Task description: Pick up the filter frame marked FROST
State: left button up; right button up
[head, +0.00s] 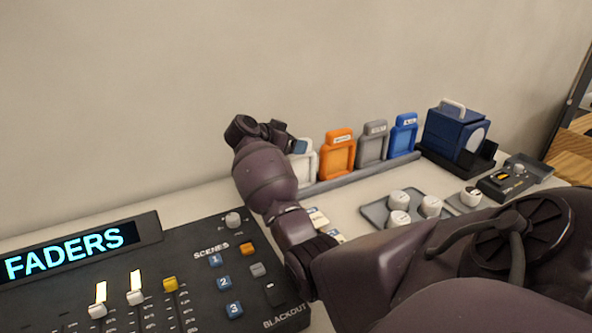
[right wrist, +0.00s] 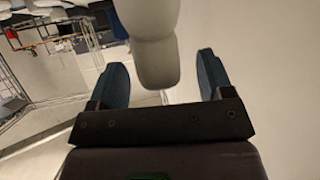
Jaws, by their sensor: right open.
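A row of filter frames stands upright in a grey rack (head: 330,184) by the wall: white (head: 305,168), orange (head: 337,157), grey (head: 373,146) and blue (head: 403,136). The labels are too small to read, and no label shows on the white frame, which is partly hidden by my right gripper (head: 300,147). In the right wrist view my right gripper (right wrist: 165,78) is open. The white frame's top tab (right wrist: 156,62) shows between its blue-grey fingers, with gaps on both sides. My left gripper is not in view.
A black control desk with a FADERS display (head: 80,250) fills the front left. A grey tray with white knobs (head: 375,213) lies before the rack. A dark blue box (head: 455,135) stands at the rack's right end. The wall is close behind.

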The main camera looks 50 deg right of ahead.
grip_shut()
dwell(0.5)
